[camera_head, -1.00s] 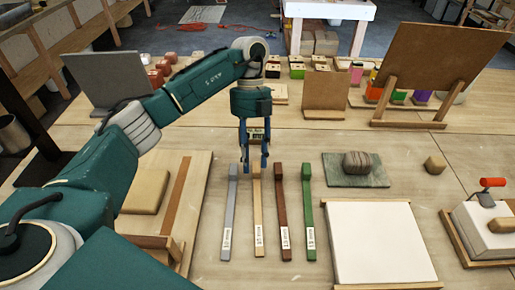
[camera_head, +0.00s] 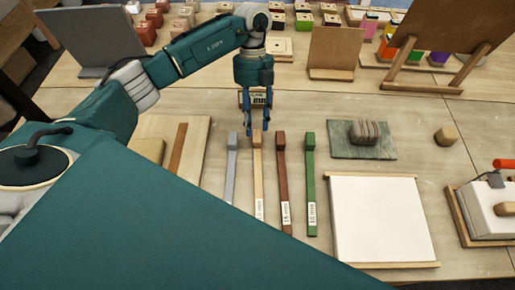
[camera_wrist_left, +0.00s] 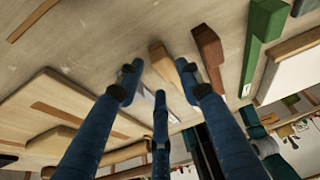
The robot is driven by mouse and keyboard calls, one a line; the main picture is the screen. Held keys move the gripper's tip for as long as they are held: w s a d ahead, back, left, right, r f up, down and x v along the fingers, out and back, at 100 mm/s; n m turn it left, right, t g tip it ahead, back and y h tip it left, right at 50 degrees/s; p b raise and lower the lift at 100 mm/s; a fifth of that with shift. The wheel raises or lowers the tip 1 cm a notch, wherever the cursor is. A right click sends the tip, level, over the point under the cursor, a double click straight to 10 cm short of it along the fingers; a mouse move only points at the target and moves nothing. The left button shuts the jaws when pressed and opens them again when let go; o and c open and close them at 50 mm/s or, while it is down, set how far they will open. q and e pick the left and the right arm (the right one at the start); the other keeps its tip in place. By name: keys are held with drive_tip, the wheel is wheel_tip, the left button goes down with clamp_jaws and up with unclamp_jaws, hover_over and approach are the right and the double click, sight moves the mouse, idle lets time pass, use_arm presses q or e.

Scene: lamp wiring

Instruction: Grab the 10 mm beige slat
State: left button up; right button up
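The beige slat (camera_head: 259,185) lies on the table between a grey slat (camera_head: 231,170) and a dark brown slat (camera_head: 284,185); a green slat (camera_head: 310,180) lies right of the brown one. My left gripper (camera_head: 257,122) points down at the raised far end of the beige slat. In the left wrist view its blue fingers (camera_wrist_left: 158,80) are spread, with the beige slat's end (camera_wrist_left: 160,56) showing past the gap between them. I see no contact. My right gripper is not in view.
A white panel (camera_head: 375,220) lies right of the slats. Behind it is a green slab (camera_head: 350,151) with a striped stone. A board with a brown strip (camera_head: 179,150) lies to the left. An upright brown board (camera_head: 333,50) stands behind.

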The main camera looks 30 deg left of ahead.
sight(255, 133)
use_arm(q)
drive_tip(key=p+x, duration=0.1)
drive_tip(key=x, duration=0.2)
drive_tip(key=shift+s+f, duration=0.1)
drive_tip(key=shift+s, duration=0.05)
drive_tip(key=shift+f, duration=0.25)
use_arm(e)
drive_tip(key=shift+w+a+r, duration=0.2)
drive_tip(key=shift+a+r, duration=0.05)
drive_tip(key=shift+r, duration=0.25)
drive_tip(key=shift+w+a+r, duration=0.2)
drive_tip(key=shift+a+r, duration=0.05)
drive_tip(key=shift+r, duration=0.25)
use_arm(q)
drive_tip(key=c, duration=0.9)
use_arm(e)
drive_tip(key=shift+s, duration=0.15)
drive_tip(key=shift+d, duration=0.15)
